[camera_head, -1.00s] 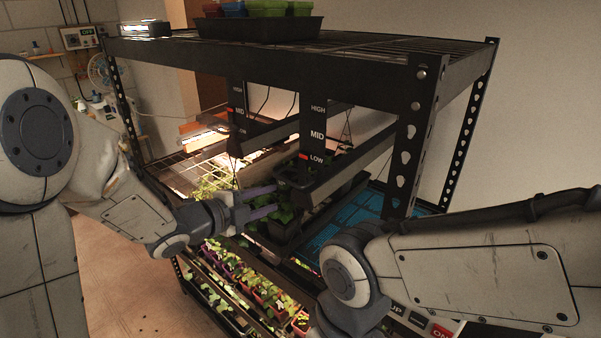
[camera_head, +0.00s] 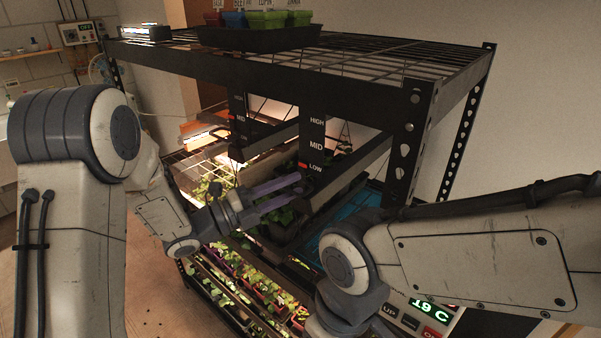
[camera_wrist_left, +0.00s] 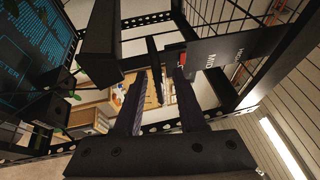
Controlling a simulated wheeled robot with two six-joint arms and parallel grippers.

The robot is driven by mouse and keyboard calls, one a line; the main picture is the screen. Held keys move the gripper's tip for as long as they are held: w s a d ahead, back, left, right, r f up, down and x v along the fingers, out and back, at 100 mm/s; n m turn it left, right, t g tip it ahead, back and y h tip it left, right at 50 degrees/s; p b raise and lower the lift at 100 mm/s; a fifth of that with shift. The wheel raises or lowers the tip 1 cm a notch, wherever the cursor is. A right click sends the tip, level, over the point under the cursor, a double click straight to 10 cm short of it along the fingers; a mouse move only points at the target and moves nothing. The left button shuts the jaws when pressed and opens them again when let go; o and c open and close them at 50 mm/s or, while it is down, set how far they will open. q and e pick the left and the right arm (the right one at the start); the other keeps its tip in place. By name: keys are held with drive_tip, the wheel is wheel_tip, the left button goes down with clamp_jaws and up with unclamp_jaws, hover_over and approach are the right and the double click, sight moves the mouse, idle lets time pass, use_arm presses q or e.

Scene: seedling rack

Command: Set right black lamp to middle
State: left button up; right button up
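The right black lamp (camera_head: 345,183) is a long dark bar on the right side of the rack. The red marker (camera_head: 302,166) at its post (camera_head: 316,137) is beside LOW, below MID and HIGH. My left gripper (camera_head: 300,186) has its purple fingers apart, with the tips close to the lamp's near end, just below the LOW label. In the left wrist view the fingers (camera_wrist_left: 158,85) are spread, with a thin dark piece showing between them and the red marker near the right tip. I cannot tell if they touch. My right gripper is out of view; only my right arm shows.
The rack's top shelf (camera_head: 360,55) carries a dark tray (camera_head: 250,41) of coloured pots. Seedling trays (camera_head: 255,285) fill the lower shelf. A control panel (camera_head: 430,312) is at lower right.

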use_arm(q)
drive_tip(key=shift+p+x, duration=0.4)
drive_tip(key=shift+x, duration=1)
drive_tip(key=shift+f, duration=0.1)
clamp_jaws()
